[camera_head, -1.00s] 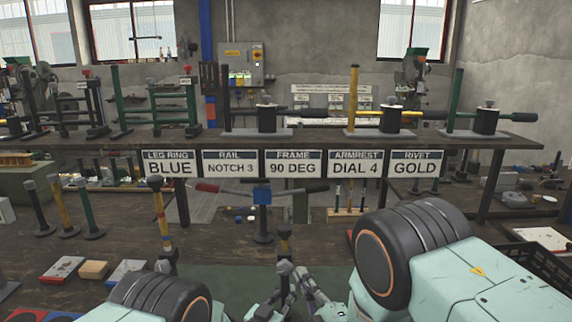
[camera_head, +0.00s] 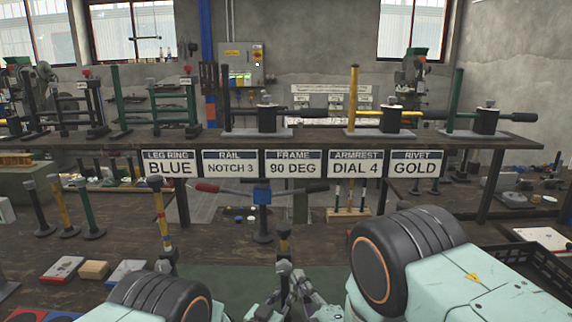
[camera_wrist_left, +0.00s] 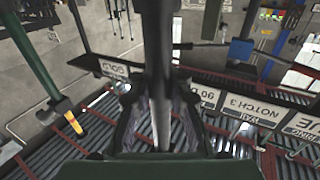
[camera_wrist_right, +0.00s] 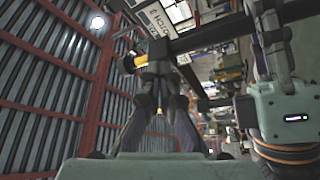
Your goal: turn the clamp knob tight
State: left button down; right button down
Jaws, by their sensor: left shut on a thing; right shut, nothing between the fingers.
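A dark upright post (camera_head: 284,245) with a gold band stands at the bottom centre of the head view, with a small grey knob (camera_head: 284,268) low on it. I cannot tell for sure that this is the clamp knob. My left gripper (camera_wrist_left: 160,95) is shut around a grey rod (camera_wrist_left: 159,50), which runs up between its fingers in the left wrist view. My right gripper (camera_head: 300,285) is shut and empty just right of the knob; I cannot tell if it touches. In the right wrist view its fingertips (camera_wrist_right: 160,75) meet close to a dark piece with a yellow part (camera_wrist_right: 138,60).
A blue stand (camera_head: 262,205) with a crossbar is behind the post. A banded post (camera_head: 161,225) stands to its left, several posts farther left. A shelf (camera_head: 345,140) with labels spans the back. A black crate (camera_head: 520,262) is at right. The green mat (camera_head: 222,282) is partly bare.

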jog(key=shift+a+f, duration=0.55)
jog(key=shift+f, duration=0.1)
dwell(0.3)
jog(key=s, duration=0.6)
jog(key=shift+d+f, duration=0.3)
jog(key=shift+d, duration=0.05)
dwell(0.3)
jog(key=w+d+r, duration=0.1)
jog(key=w+r, duration=0.1)
jog(key=w, duration=0.4)
jog(key=shift+d+r, duration=0.15)
jog(key=shift+r, duration=0.15)
dwell(0.4)
